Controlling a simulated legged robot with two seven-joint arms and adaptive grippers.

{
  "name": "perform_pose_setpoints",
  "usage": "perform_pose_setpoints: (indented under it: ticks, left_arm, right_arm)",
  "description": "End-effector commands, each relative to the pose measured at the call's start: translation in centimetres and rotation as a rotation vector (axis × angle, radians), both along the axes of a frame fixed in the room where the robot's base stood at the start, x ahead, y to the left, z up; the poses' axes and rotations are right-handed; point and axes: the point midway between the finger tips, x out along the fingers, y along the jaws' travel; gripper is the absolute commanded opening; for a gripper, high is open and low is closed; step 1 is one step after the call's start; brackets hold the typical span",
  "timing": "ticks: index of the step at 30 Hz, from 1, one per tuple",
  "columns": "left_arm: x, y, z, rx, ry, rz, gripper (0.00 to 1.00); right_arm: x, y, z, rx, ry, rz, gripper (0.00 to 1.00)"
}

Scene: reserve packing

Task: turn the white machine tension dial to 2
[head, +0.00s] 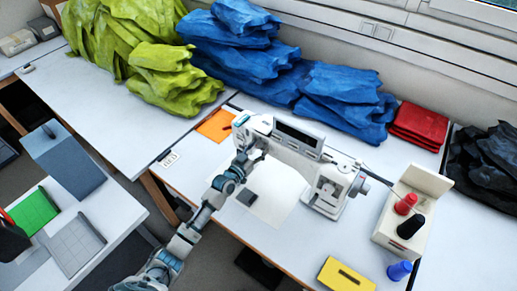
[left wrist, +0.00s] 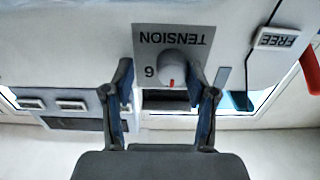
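The white sewing machine (head: 290,145) stands on the white table in the head view. My left gripper (head: 252,156) is at the machine's left end. In the wrist view the left gripper (left wrist: 163,78) is open, one finger on each side of the dial, with visible gaps. My right gripper is out of view.
A FREE label (left wrist: 277,39) and a red part (left wrist: 311,70) are at the wrist view's right.

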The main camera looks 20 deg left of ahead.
Motion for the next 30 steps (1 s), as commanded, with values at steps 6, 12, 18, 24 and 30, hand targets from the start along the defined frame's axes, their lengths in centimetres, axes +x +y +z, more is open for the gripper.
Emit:
perform_pose_setpoints:
  ticks: [6,12,18,24,30]
  left_arm:
    - [0.1,0.4,0.0,-0.004,-0.001,0.001,0.56]
    - [0.1,-0.1,0.0,0.000,0.000,0.000,0.23]
    - [0.3,-0.2,0.1,0.004,-0.003,0.003,0.00]
    - [0.3,-0.1,0.3,-0.001,-0.005,0.000,0.00]
    - [0.3,-0.1,0.3,-0.002,-0.006,0.000,0.00]
  right_arm:
    - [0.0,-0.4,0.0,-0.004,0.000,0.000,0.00]
    - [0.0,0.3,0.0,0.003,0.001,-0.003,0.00]
    - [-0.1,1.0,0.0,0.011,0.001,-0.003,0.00]
    - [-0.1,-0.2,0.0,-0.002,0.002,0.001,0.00]
    - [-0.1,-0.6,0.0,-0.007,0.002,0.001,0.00]
